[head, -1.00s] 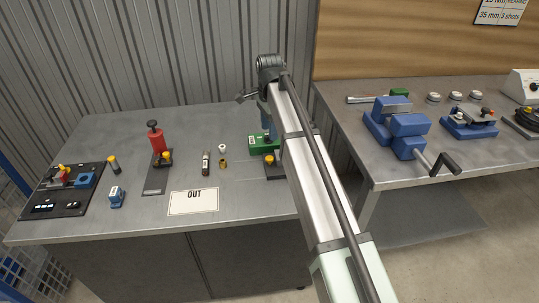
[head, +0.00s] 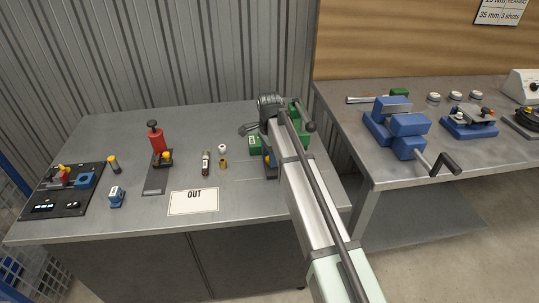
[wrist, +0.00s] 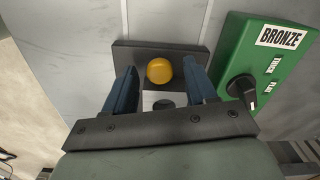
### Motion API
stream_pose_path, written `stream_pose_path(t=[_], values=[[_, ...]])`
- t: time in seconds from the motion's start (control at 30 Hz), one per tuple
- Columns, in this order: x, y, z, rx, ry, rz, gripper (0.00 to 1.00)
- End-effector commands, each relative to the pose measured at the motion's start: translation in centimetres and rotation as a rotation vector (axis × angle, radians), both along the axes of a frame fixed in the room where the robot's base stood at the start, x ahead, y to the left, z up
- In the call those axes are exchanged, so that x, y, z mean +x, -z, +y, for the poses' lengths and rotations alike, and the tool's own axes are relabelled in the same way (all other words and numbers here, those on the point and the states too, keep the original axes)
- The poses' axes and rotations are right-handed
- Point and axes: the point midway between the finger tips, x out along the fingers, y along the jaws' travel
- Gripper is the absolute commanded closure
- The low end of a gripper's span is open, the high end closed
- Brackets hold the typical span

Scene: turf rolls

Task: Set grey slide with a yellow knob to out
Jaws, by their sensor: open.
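A yellow knob (wrist: 159,71) stands on a dark grey plate (wrist: 124,54) in the wrist view. My gripper (wrist: 161,78) is open, with one blue finger on each side of the knob. No clear contact shows. A pale strip and a dark round part lie just below the knob, partly hidden by my gripper. In the head view my wrist and arm cover most of this spot. Another yellow knob (head: 167,154) sits on a dark block at a grey track (head: 154,184), beside a red cylinder (head: 156,138).
A green box (wrist: 263,67) labelled BRONZE, with a black dial, stands close to the right finger. A card reading OUT (head: 193,202) lies at the bench front. Small cylinders stand left of my gripper. A blue vise (head: 408,126) is on the right bench.

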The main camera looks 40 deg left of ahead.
Motion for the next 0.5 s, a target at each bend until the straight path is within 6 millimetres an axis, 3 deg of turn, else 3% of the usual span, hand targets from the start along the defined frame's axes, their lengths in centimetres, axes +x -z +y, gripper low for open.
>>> stream_pose_path(t=[0.17,0.5], values=[[0.00,-0.01,0.01,0.000,0.000,0.000,0.44],[0.00,-0.03,0.01,0.000,0.000,0.000,0.76]])
